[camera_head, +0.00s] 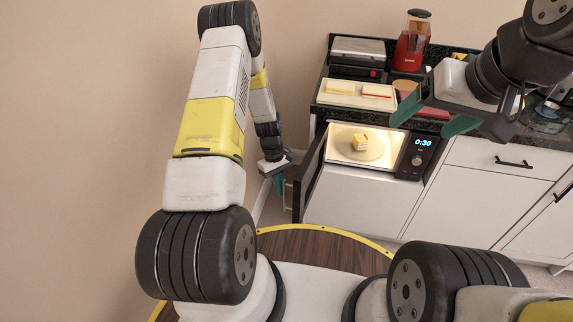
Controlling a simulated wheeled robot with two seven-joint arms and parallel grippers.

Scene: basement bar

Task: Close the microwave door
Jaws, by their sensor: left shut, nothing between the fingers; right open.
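The microwave (411,168) is built in under the counter, lit inside, and its display reads 0:30. A small yellow and white item (361,142) sits on its round turntable (345,149). The dark microwave door (310,173) stands wide open, hinged at the left and swung out toward me. My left gripper (279,184) is shut and empty, just left of the door, on its outer side; whether it touches the door I cannot tell. My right gripper (432,117) is open and empty, in front of the counter above the microwave's right part.
A tray (348,102) with sandwich-like items, a red blender (410,45) and a scale-like appliance (357,50) stand on the dark counter. White cabinets with dark handles (513,162) are at the right. A beige wall (90,120) is close on the left.

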